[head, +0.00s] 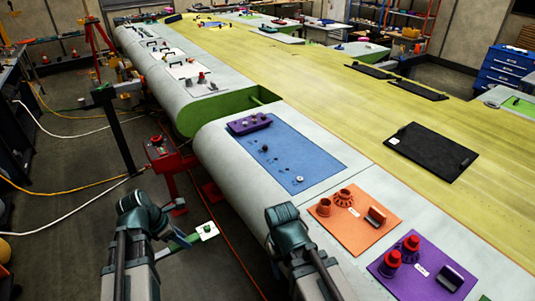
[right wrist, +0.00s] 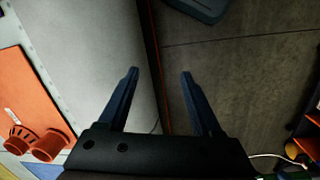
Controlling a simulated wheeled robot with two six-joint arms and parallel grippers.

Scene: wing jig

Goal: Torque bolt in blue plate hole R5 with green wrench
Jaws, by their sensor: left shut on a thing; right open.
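The blue plate (head: 312,158) lies on the pale wing edge in the head view. Its row of holes shows small dark bolts or holes and a light round piece near its front corner; I cannot read which is R5. My left gripper (head: 166,238) is shut on the green wrench (head: 181,241), whose pale end points right, over the floor beside the wing and away from the plate. The left fingertips are mostly hidden by the arm. My right gripper (right wrist: 160,73) is open and empty, above the wing's rounded edge in the right wrist view.
A purple tray (head: 236,128) with several small parts sits at the blue plate's far end. An orange plate (head: 352,238) and a purple plate (head: 397,278) with red parts lie nearer. A red stand (head: 158,148) is left of the wing. A black panel (head: 455,155) lies right.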

